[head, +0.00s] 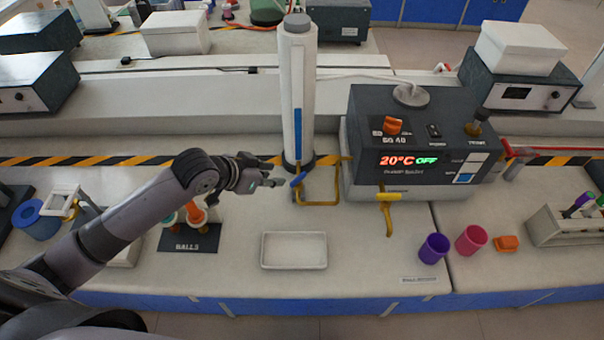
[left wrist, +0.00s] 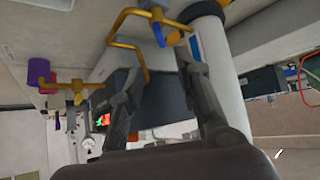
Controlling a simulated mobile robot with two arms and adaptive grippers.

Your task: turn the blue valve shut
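The blue valve (head: 298,180) is a small blue lever on a yellow pipe at the foot of the white column, left of the heater box. In the left wrist view the blue lever (left wrist: 158,34) shows just beyond my fingertips, on the yellow pipe. My left gripper (head: 277,181) comes in from the left, close beside the valve. In the left wrist view its two fingers (left wrist: 163,64) are apart, with nothing held between them. I cannot tell whether a fingertip touches the lever. My right gripper is not in view.
The white column (head: 297,90) stands right behind the valve. The heater box (head: 420,130) reads 20°C OFF; a yellow spout (head: 387,212) hangs at its front. A white tray (head: 294,250) lies in front. Purple (head: 434,248) and pink (head: 471,240) cups stand right.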

